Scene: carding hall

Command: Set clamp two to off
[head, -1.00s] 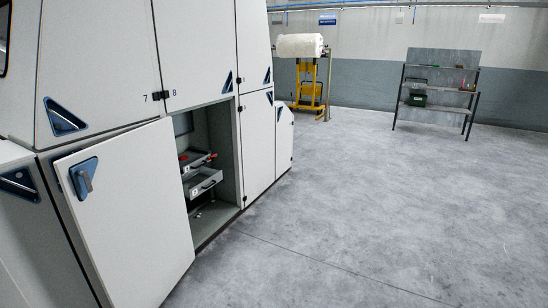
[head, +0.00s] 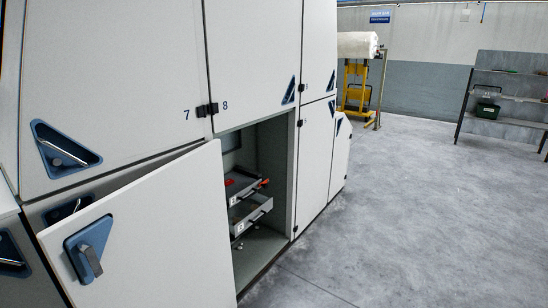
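A white machine cabinet (head: 255,60) fills the left half of the head view. Its lower door (head: 150,235) stands open, with a blue plate and grey handle (head: 90,260) on it. Inside the opening are two grey trays or drawers, an upper one (head: 238,197) with red parts and a lower one (head: 252,222), each with a dark handle and a small label too small to read surely. I cannot make out which part is clamp two. The open door hides part of the compartment. My gripper is not in view.
The open door juts out on the left. Grey floor (head: 420,210) is clear to the right. A yellow lifter (head: 357,85) with a white roll stands at the back, and a shelf rack (head: 505,100) with a green box stands at the far right.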

